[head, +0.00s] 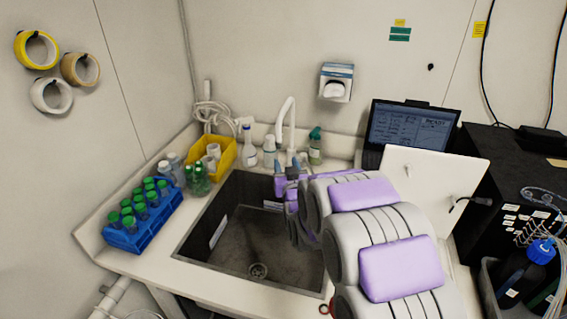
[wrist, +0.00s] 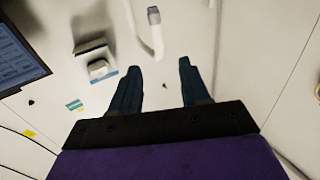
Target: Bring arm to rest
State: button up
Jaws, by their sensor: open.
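My arm, grey with purple pads, reaches from the lower right of the head view over the right side of the sink. My gripper (head: 287,168) is at its far end, in front of the white faucet (head: 288,118). In the wrist view my gripper (wrist: 156,85) shows two dark fingers held apart with nothing between them. The faucet (wrist: 150,30) lies beyond the fingertips there. The wrist picture is turned, with the wall behind the fingers.
A dark sink (head: 225,245) lies under the arm. A blue rack (head: 140,238) of green-capped tubes and a yellow bin (head: 222,152) stand left of it. Bottles stand behind the sink. A monitor (head: 408,128), a white panel (head: 425,180) and black equipment (head: 510,170) are at the right.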

dwell(0.3)
jog(key=s+d+f+g+h, duration=0.1)
jog(key=s+d+g, duration=0.2)
jog(key=s, duration=0.4)
jog(key=s+d+f+m+g+h, duration=0.1)
jog(key=s+d+g, duration=0.25)
jog(key=s, duration=0.35)
jog(key=s+d+f+g+h, duration=0.1)
jog(key=s+d+g, duration=0.25)
jog(key=s, duration=0.35)
jog(key=s+d+r+g, duration=0.1)
jog(key=s+g, duration=0.3)
jog(key=s, duration=1.1)
jog(key=s+d+r+m+g, duration=0.1)
jog(key=s+g, duration=0.4)
jog(key=s, duration=1.1)
jog(key=shift+s+d, duration=0.25)
jog(key=shift+d, duration=0.65)
